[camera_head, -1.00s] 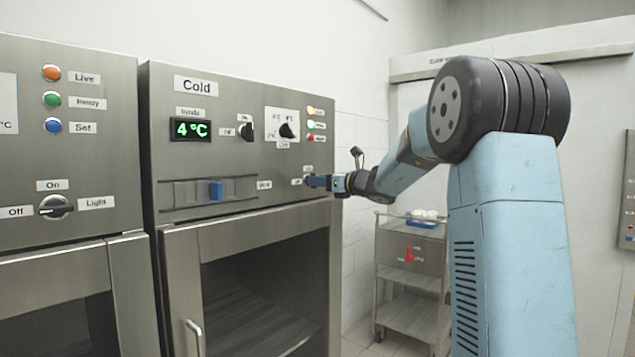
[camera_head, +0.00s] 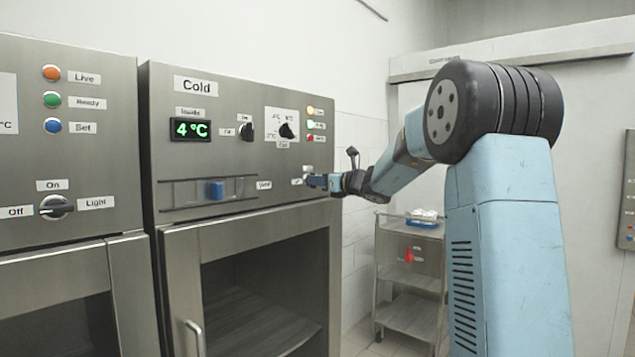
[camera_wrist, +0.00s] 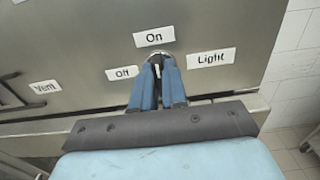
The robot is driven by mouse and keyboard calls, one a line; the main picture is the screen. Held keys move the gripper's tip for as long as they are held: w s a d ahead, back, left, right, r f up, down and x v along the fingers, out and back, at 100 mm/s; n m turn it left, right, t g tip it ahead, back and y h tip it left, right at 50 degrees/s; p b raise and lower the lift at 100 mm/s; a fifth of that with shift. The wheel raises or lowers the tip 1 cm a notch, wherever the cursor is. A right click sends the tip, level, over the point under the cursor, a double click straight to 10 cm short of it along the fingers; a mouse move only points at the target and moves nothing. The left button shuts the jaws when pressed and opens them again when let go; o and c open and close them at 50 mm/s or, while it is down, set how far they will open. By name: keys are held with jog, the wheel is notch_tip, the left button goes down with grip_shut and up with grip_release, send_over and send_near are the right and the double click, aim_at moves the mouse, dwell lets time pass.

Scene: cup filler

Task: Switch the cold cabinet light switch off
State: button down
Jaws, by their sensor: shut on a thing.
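The cold cabinet (camera_head: 240,110) stands in the middle of the head view, with the label "Cold" on top. Its light switch (camera_wrist: 158,59) sits between the "On", "Off" and "Light" labels in the wrist view. My gripper (camera_wrist: 159,68) is at this switch, with its blue fingers shut on the knob. Only a ring of the metal base and a pale strip between the fingers show; the rest of the knob is hidden. In the head view my gripper (camera_head: 312,181) reaches the cabinet's right edge from the right.
A blue vent slider (camera_head: 215,190) and a dark knob (camera_head: 287,130) are on the cold cabinet's panel. Another cabinet (camera_head: 95,150) with its own light knob (camera_head: 56,207) stands at left. A trolley (camera_head: 410,275) stands behind at right.

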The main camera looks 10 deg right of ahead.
jog(key=shift+n, duration=0.3)
jog(key=shift+s+a+f+n, duration=0.1)
jog(key=shift+f+n, duration=0.05)
jog(key=shift+n, duration=2.7)
jog(key=shift+w+f+n, duration=0.1)
jog(key=shift+f+n, duration=0.05)
jog(key=shift+n, duration=2.75)
jog(key=shift+s+a+f+n, duration=0.1)
jog(key=shift+f+n, duration=0.05)
jog(key=shift+n, duration=2.7)
jog(key=c, duration=1.2)
grip_release()
jog(key=shift+o, duration=0.2)
jog(key=shift+r, duration=0.15)
jog(key=v, duration=1.3)
jog(key=shift+s+d, duration=0.25)
jog(key=shift+s, duration=0.1)
